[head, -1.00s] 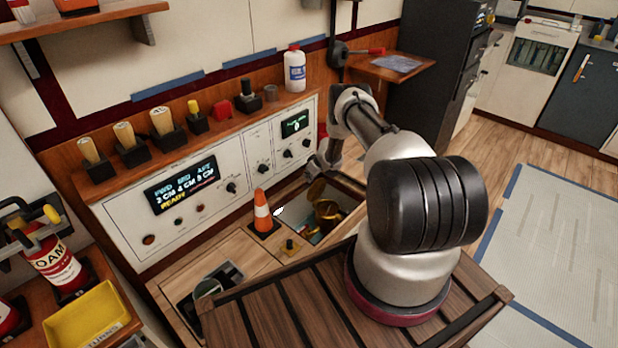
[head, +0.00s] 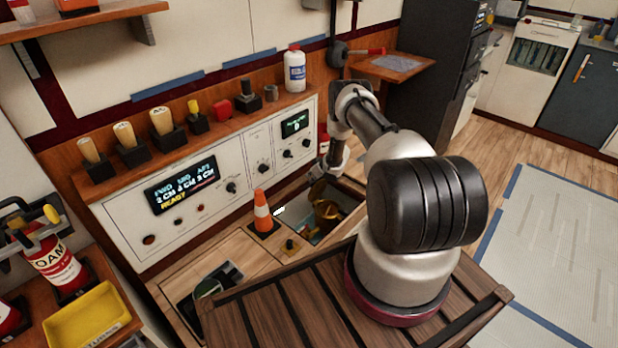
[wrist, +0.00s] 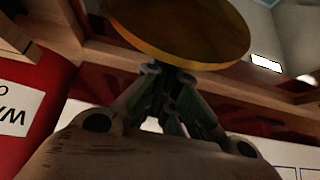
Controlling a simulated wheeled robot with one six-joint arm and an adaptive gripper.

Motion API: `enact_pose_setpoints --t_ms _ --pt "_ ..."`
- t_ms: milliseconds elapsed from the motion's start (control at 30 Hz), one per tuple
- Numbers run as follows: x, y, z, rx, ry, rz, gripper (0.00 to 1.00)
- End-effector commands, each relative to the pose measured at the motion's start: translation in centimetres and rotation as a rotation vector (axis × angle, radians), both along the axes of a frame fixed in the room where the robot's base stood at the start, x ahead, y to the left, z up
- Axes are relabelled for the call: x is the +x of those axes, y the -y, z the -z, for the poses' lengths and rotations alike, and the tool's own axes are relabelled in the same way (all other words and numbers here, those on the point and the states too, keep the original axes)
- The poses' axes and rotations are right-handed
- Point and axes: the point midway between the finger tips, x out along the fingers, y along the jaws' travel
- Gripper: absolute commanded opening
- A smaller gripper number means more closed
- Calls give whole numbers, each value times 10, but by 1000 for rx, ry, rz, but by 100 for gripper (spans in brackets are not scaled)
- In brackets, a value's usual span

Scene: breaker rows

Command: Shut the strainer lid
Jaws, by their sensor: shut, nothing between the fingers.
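The brass strainer (head: 326,211) stands in an open hatch in the wooden deck. Its round brass lid (head: 318,190) is raised and tilted above the body. In the wrist view the lid (wrist: 185,25) fills the top as a gold disc seen close up. My gripper (head: 320,173) is just above and behind the lid in the head view. In the wrist view its fingers (wrist: 170,70) are together and empty, with their tips at the lid's near edge. I cannot tell whether they touch it. The lid's hinge is hidden.
Another open hatch (head: 207,288) lies at the front left.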

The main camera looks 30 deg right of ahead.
Motion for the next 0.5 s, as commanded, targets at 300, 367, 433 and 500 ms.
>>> enact_pose_setpoints --t_ms 300,367,433,500 --pt "-25 10 -2 56 150 5 0" --pt "-31 12 -3 54 146 3 0" --pt "-40 15 -3 54 145 2 0" --pt "-48 18 -2 54 144 3 0"
